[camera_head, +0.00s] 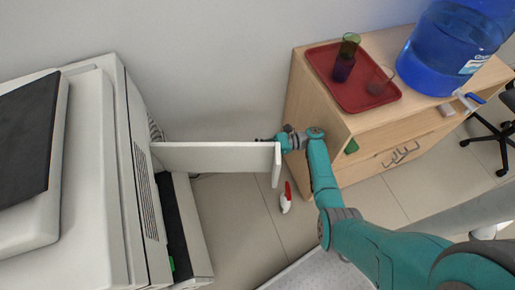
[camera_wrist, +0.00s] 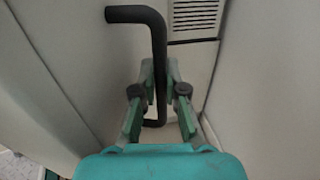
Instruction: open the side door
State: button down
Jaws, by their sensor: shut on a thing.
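The side door (camera_head: 215,157) is a pale panel on the large white machine (camera_head: 110,200). It stands swung out from the machine's side, showing edge-on from above, with a dark opening (camera_head: 172,220) below it. My gripper (camera_wrist: 160,85) is shut on a black bent handle (camera_wrist: 157,40); the bar passes between the fingers in the wrist view. In the head view my gripper is at the door's outer end, and the handle is mostly hidden there. A grille (camera_wrist: 196,15) shows behind the handle in the wrist view.
A wooden cabinet (camera_head: 320,110) stands to the right, bearing a red tray (camera_head: 325,62) with cups and a blue water bottle (camera_head: 435,60). A red and white spray bottle (camera_head: 286,198) is on the floor near the arm. Bare floor (camera_head: 235,215) lies between machine and arm.

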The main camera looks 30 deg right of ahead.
jog(key=shift+d, duration=0.1)
dwell(0.3)
jog(key=c, duration=1.5)
grip_release()
jog(key=shift+r, duration=0.1)
